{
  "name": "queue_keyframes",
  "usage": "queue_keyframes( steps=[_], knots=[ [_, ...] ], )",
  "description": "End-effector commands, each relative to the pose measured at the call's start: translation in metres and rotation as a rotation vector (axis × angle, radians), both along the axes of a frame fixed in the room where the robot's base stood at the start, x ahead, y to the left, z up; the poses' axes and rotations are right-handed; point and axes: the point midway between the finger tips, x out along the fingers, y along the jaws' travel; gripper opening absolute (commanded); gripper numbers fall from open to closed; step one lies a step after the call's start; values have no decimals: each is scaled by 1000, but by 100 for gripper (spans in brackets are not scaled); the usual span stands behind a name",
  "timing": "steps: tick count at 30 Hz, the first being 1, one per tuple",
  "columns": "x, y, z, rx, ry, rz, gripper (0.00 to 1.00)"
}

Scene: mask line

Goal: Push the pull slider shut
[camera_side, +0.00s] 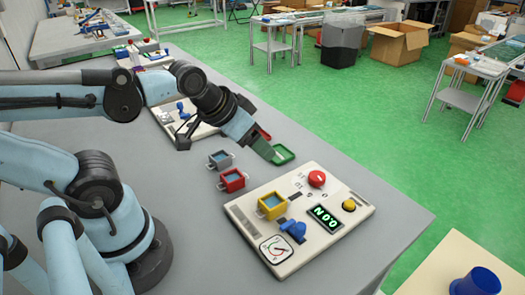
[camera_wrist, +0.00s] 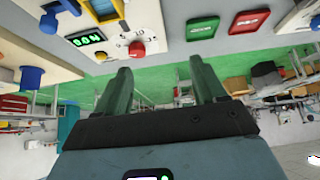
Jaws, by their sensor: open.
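The pale control panel (camera_side: 327,196) lies on the grey table. A blue handle (camera_side: 293,229) sits on a dark track near its front edge and looks like the slider; I cannot tell how far out it is. The panel also fills the top left of the wrist view (camera_wrist: 160,15). My gripper (camera_side: 272,152) is near the green tray, behind and left of the panel, apart from the blue handle. In the wrist view its two green fingers (camera_wrist: 163,85) are spread with nothing between them.
The panel carries a red knob (camera_side: 317,178), a yellow button (camera_side: 349,205), a lit display (camera_side: 326,219) and a yellow box (camera_side: 271,205). Beside it stand a red box (camera_side: 232,180), a grey box (camera_side: 220,159) and a green tray (camera_side: 283,154). The table's right side is clear.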

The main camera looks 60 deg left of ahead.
Motion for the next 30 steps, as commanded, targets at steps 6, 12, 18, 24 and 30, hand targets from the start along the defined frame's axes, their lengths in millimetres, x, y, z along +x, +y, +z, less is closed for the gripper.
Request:
queue_keyframes(
  steps=[6,12,18,24,30],
  knots=[
    [4,-17,5,-39,66,-1,49],
    [9,-70,17,-114,287,28,49],
    [6,-122,23,-117,499,87,49],
    [1,-148,25,-91,603,131,49],
    [0,-151,18,-87,619,142,49]
  ],
)
